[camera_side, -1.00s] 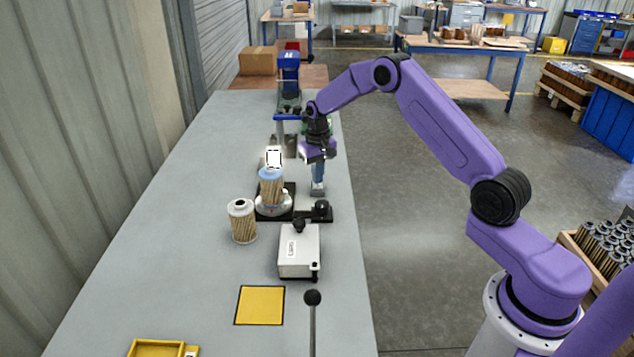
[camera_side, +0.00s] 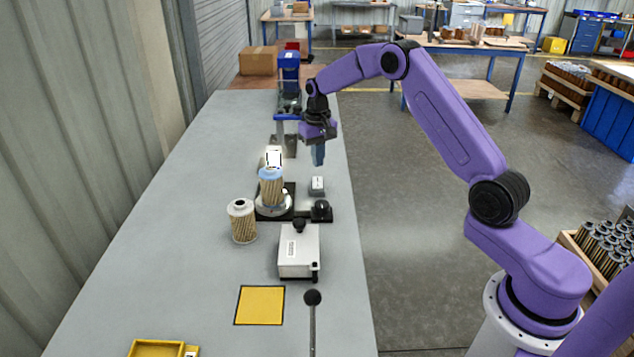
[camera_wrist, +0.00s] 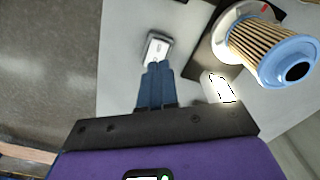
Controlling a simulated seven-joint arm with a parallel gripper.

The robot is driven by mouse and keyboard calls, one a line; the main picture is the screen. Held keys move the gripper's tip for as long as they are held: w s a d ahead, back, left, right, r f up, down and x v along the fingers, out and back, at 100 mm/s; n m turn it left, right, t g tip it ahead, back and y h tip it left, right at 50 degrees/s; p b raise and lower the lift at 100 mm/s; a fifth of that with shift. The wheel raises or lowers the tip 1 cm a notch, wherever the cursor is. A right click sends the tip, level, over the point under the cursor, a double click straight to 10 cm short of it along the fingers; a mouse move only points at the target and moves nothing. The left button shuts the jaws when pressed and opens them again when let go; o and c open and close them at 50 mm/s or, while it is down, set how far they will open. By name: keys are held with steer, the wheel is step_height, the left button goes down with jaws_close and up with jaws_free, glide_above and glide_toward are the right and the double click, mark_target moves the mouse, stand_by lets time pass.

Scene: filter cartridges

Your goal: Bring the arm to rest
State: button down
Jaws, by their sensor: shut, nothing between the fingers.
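My gripper (camera_side: 318,157) hangs above the right edge of the grey bench (camera_side: 170,250), with its blue fingers pointing down. The fingers are shut together with nothing between them. Below and in front of them a small grey block with a white top (camera_side: 317,186) sits on the bench, apart from the fingertips. In the wrist view the closed fingers (camera_wrist: 157,68) show just below the block (camera_wrist: 157,47) in the picture.
A pleated filter with a blue cap (camera_side: 271,186) stands on a round holder on a black base. Another filter (camera_side: 242,222) stands to its left. A lit white display (camera_side: 274,157) is behind. A grey box (camera_side: 299,252) and yellow square (camera_side: 260,305) are nearer.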

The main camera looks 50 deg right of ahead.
steer(key=s+a+r+n, duration=0.4)
steer(key=s+a+r, duration=0.1)
steer(key=s+a, duration=0.35)
steer(key=s+a+r+n, duration=0.3)
steer(key=s+a+r, duration=0.1)
steer(key=s+a, duration=0.5)
steer(key=s+d+n, duration=0.2)
steer(key=s+n, duration=0.6)
steer(key=s, duration=1.8)
steer(key=shift+s+r+n, duration=0.3)
steer(key=shift+s+r, duration=0.05)
